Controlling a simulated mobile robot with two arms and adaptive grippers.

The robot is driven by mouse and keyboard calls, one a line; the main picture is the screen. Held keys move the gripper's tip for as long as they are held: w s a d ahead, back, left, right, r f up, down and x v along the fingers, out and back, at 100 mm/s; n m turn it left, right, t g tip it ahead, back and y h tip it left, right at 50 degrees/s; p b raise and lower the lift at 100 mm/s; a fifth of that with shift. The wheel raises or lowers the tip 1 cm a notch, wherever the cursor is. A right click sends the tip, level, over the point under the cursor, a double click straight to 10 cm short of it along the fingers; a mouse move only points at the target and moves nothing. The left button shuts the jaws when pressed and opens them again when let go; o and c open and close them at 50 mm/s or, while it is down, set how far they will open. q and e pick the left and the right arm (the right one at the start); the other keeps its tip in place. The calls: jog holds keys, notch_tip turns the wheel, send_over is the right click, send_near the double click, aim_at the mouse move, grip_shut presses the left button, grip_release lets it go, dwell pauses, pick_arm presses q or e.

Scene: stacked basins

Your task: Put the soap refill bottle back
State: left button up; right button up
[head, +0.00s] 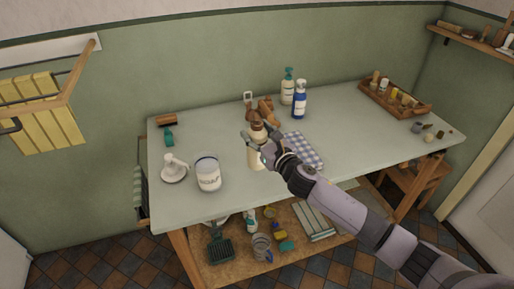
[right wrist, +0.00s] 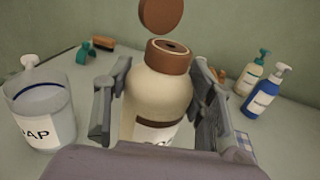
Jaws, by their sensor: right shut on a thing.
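The soap refill bottle (head: 256,158), cream with a brown neck, is upright near the table's front edge. In the right wrist view the bottle (right wrist: 158,100) shows an opening in its brown top, with a round brown lid (right wrist: 161,14) above it. My right gripper (head: 258,143) is shut around the bottle's body, one finger on each side. I cannot tell whether its base touches the table. A whitish jar labelled SOAP (head: 208,178) stands to its left. A white pump top (head: 174,168) sits left of the jar. My left gripper is not in view.
The table (head: 215,128) also bears a blue pump bottle (head: 299,101), a green-topped pump bottle (head: 287,88), brown items (head: 265,108), a checked cloth (head: 304,149) and a wooden tray (head: 397,110). The lower shelf (head: 306,255) holds several items. The table's right front is mostly clear.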

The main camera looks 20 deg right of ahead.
jog(key=shift+f+b, duration=0.5)
jog(key=shift+f, duration=1.85)
jog(key=shift+f, duration=0.15)
jog(key=o, duration=1.3)
jog(key=shift+o, duration=0.2)
